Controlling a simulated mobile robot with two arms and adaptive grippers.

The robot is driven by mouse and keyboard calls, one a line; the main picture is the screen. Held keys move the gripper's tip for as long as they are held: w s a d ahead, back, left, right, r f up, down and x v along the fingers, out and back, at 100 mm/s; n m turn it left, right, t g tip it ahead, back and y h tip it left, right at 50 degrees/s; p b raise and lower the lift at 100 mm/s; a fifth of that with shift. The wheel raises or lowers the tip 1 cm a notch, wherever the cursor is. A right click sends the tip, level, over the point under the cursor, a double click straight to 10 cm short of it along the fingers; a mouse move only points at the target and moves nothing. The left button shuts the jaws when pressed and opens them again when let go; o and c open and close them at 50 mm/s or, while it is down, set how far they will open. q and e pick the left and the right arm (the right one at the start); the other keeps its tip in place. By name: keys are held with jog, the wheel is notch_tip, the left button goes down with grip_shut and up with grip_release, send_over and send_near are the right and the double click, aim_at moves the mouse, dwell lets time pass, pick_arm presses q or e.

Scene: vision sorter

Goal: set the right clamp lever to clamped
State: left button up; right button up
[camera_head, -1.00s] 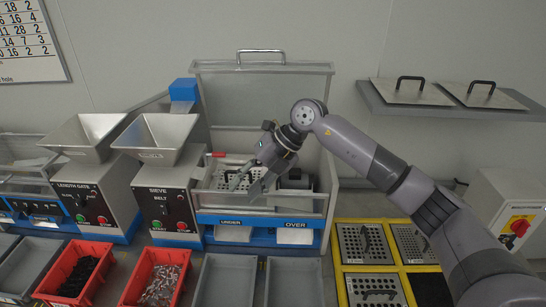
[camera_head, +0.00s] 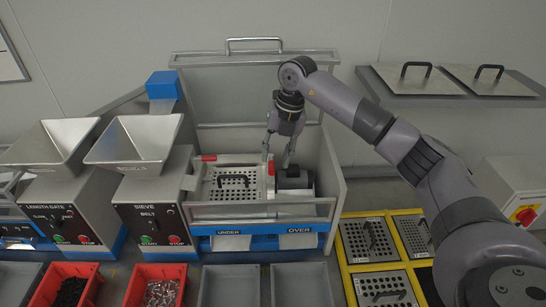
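The sieve machine holds a perforated sieve plate (camera_head: 232,187) with a dark handle on top. A red-tipped lever (camera_head: 208,158) shows at the plate's left back corner, lying roughly level. A second red part (camera_head: 271,168), apparently the right clamp lever, shows small at the plate's right edge. My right gripper (camera_head: 277,162) points down over that edge with its two fingers apart. The red part appears between or just below the fingertips; I cannot tell whether they touch it. The right lever's position is too small to read. My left gripper is not in view.
A dark motor-like cylinder (camera_head: 294,180) sits right of the plate, close to the gripper. The raised clear cover (camera_head: 235,95) stands behind. Steel hoppers (camera_head: 134,138) stand left, and a yellow rack (camera_head: 348,270) of spare sieve plates lies right.

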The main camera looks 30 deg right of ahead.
aim_at(272, 165)
jog(key=shift+w+a+f, duration=0.15)
jog(key=shift+w+f, duration=0.05)
jog(key=shift+f, duration=0.4)
jog(key=shift+w+a+f, duration=0.1)
jog(key=shift+w+f, duration=0.05)
jog(key=shift+f, duration=0.8)
jog(key=c, duration=0.6)
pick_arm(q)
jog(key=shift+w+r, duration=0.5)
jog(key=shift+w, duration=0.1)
pick_arm(e)
grip_shut()
